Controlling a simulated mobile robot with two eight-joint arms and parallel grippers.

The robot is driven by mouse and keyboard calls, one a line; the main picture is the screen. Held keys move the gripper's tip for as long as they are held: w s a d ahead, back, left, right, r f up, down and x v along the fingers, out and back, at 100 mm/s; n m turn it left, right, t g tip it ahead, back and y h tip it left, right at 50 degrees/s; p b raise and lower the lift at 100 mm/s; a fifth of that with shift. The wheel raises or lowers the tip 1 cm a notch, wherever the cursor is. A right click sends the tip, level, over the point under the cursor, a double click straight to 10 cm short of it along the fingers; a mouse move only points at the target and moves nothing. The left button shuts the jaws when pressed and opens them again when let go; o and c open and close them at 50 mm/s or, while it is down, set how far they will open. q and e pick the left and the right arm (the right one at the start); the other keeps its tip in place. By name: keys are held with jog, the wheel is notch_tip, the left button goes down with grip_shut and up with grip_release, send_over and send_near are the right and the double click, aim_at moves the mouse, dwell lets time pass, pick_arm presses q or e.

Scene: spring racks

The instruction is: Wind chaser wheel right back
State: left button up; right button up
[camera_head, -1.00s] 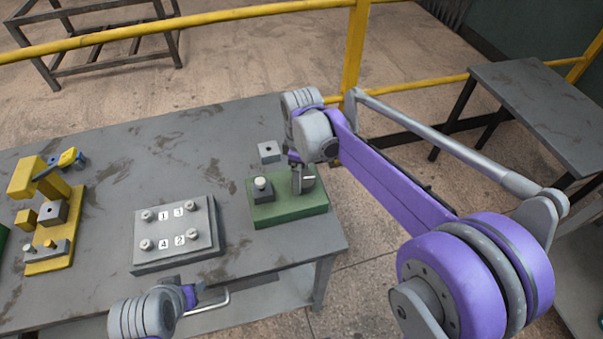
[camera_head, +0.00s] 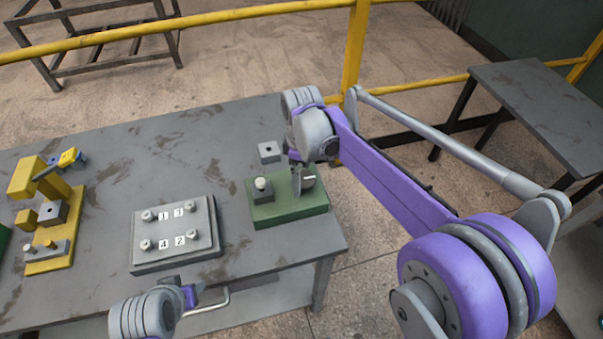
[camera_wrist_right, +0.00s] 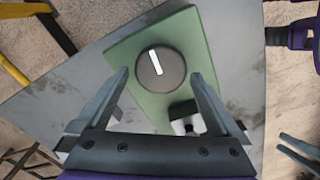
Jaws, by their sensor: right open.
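The wheel is a dark round knob with a white line across its top, on a green base plate. In the right wrist view the wheel (camera_wrist_right: 160,69) lies ahead of my open right gripper (camera_wrist_right: 160,85), between and beyond its two fingers, with nothing held. In the head view the wheel (camera_head: 309,182) is partly hidden behind my right gripper (camera_head: 297,178), which is close over it. The green base (camera_head: 290,212) sits at the table's right end. My left gripper (camera_head: 190,295) is low at the table's front edge, and its jaws are too small to read.
A dark block with a light knob (camera_head: 262,188) stands on the same green base, left of the wheel. A grey block (camera_head: 269,151) lies behind it. A grey numbered plate with posts (camera_head: 150,229) and a yellow fixture (camera_head: 63,253) stand further left. Bare table lies between them.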

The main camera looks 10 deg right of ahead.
aim_at(302, 178)
notch_tip(302, 178, up, 10)
jog(key=shift+r+p, duration=0.25)
jog(key=shift+p, duration=0.05)
dwell(0.4)
jog(key=s+d+f+m+t, duration=0.2)
jog(key=s+f+m, duration=0.4)
jog(key=s, duration=0.4)
jog(key=s+d+f+m+t, duration=0.3)
jog(key=s+f+m, duration=0.3)
jog(key=s, duration=0.5)
jog(key=shift+d+f, duration=0.15)
jog(key=shift+f, duration=0.25)
